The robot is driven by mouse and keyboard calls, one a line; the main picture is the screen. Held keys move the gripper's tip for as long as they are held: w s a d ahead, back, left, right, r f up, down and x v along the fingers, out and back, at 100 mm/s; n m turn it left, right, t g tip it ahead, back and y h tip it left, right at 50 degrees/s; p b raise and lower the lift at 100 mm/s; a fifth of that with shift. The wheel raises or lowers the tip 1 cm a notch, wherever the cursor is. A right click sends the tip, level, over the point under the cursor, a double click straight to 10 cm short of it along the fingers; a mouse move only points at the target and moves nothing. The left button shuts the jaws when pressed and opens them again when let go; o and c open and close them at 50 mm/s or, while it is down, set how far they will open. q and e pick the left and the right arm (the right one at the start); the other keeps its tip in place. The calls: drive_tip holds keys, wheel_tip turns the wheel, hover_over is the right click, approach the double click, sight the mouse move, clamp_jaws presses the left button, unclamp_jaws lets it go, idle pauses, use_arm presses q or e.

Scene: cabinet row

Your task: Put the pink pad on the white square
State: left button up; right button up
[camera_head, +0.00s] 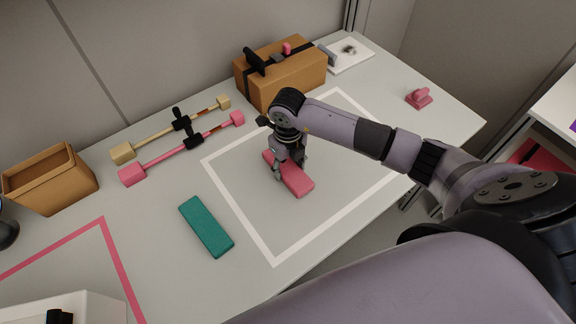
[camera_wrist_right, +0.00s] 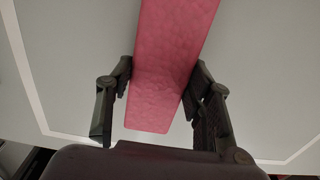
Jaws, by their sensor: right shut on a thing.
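The pink pad (camera_head: 297,182) lies inside the white square (camera_head: 252,227), a white outline on the grey table. In the head view my right gripper (camera_head: 289,172) reaches down over the pad, with its fingers at the pad's sides. The right wrist view shows the pad (camera_wrist_right: 168,75) between the two fingers of my right gripper (camera_wrist_right: 160,95), shut on it across its width. Part of the pad is hidden under the gripper in the head view. I cannot tell whether the pad touches the table or is slightly above it. My left gripper is not in view.
A teal pad (camera_head: 206,226) lies left of the white square. A pink bar (camera_head: 180,149) and a yellow bar (camera_head: 165,132) lie behind it. A brown box (camera_head: 290,85) stands behind the square, an open brown bin (camera_head: 50,180) at left. A pink outline (camera_head: 122,265) is front left.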

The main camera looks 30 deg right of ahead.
sight(288, 168)
drive_tip(key=shift+f, duration=0.4)
drive_tip(key=shift+f, duration=0.2)
drive_tip(key=o, duration=0.9)
drive_tip(key=shift+r, duration=0.1)
drive_tip(key=shift+o, duration=0.2)
drive_tip(key=shift+r, duration=0.15)
wheel_tip(288, 168, up, 12)
drive_tip(key=b, duration=0.2)
